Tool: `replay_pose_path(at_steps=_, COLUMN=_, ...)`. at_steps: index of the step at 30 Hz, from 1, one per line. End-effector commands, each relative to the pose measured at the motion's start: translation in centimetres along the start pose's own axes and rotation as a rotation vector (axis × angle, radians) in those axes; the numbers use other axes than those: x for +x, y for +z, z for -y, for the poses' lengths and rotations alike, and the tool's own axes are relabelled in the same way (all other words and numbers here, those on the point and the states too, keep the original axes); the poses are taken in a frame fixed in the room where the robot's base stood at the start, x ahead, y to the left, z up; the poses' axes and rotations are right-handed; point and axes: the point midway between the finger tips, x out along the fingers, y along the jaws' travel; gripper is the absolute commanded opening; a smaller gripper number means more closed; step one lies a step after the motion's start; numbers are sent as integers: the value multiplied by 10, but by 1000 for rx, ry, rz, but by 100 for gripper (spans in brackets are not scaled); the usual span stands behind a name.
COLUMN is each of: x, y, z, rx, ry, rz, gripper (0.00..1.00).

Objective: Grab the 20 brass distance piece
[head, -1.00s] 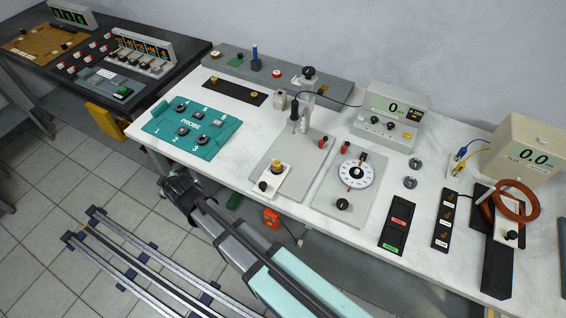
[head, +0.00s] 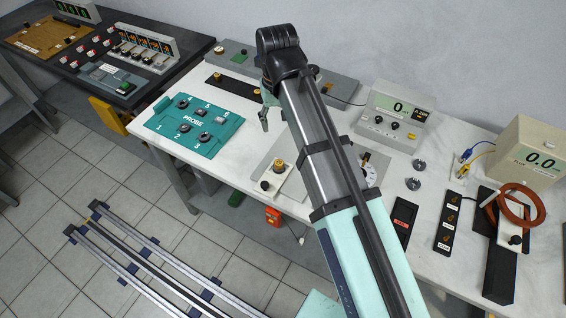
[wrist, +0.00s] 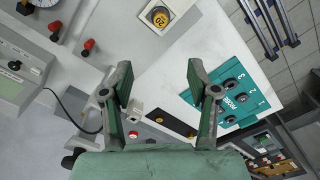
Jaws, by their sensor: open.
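The brass distance piece (wrist: 159,17) marked 20 shows at the top of the wrist view, seen from above. It stands in a white holder (wrist: 170,6). In the head view a brass piece (head: 278,165) sits in the white holder on the grey plate, just left of my arm. My gripper (wrist: 158,72) is open and empty, its two green-grey fingers spread wide above the bench. The 20 piece lies beyond the fingertips and is not between them. In the head view my gripper is partly hidden by my arm.
The teal PROBE board (head: 194,128) lies left of my gripper. A black strip (wrist: 172,124) with brass pieces lies below the fingers in the wrist view. A meter box (head: 395,110) stands behind the plates. Red-topped posts (wrist: 88,44) stand at the upper left.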

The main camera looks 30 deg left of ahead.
Motion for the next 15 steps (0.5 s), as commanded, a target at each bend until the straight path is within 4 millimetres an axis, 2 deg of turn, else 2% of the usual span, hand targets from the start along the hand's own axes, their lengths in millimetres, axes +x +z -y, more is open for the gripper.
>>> replay_pose_path(at_steps=5, x=14, y=3, z=-1, rx=5, ry=0, rz=9, gripper=60)
replay_pose_path(at_steps=15, x=70, y=4, z=-1, rx=3, ry=0, rz=8, gripper=60)
